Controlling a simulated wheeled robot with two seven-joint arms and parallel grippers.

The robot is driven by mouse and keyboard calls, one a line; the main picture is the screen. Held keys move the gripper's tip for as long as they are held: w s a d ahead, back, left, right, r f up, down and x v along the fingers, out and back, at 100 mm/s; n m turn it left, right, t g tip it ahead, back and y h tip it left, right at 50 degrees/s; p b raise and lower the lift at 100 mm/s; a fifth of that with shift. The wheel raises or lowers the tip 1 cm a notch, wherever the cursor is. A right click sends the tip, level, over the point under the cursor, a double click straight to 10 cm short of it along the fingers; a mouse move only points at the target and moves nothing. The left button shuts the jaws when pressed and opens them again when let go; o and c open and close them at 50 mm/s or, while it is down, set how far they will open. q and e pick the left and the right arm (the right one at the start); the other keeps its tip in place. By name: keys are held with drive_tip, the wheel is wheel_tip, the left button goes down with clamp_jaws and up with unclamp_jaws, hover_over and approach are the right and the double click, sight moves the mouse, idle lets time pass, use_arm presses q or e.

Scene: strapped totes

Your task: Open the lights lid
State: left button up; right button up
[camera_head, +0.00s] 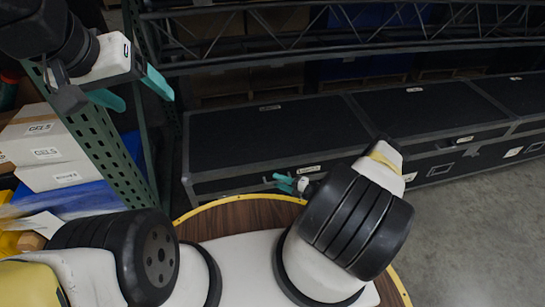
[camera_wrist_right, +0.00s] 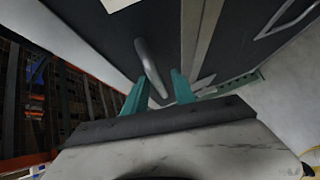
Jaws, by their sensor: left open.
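A long black case (camera_head: 262,130) with a grey-edged lid stands in front of me in the head view. Its lid is down, and its small labels are too blurred to read, so I cannot tell if it is the lights case. My right gripper (camera_head: 291,183) is at the upper front of this case, beside a white label. In the right wrist view its teal fingers (camera_wrist_right: 160,82) are apart, with a grey bar handle (camera_wrist_right: 150,65) between them and gaps showing. My left gripper (camera_head: 133,91) is open and empty, raised at the upper left by a green rack post.
More black cases (camera_head: 428,112) continue to the right in a row. A green perforated rack (camera_head: 108,150) and white boxes labelled GELS (camera_head: 45,152) stand on the left. A black truss (camera_head: 340,45) runs behind. Grey floor (camera_head: 480,235) is clear at the right.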

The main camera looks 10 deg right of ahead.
drive_tip(key=shift+a, duration=0.1)
drive_tip(key=shift+c, duration=0.2)
clamp_jaws()
idle(1.2)
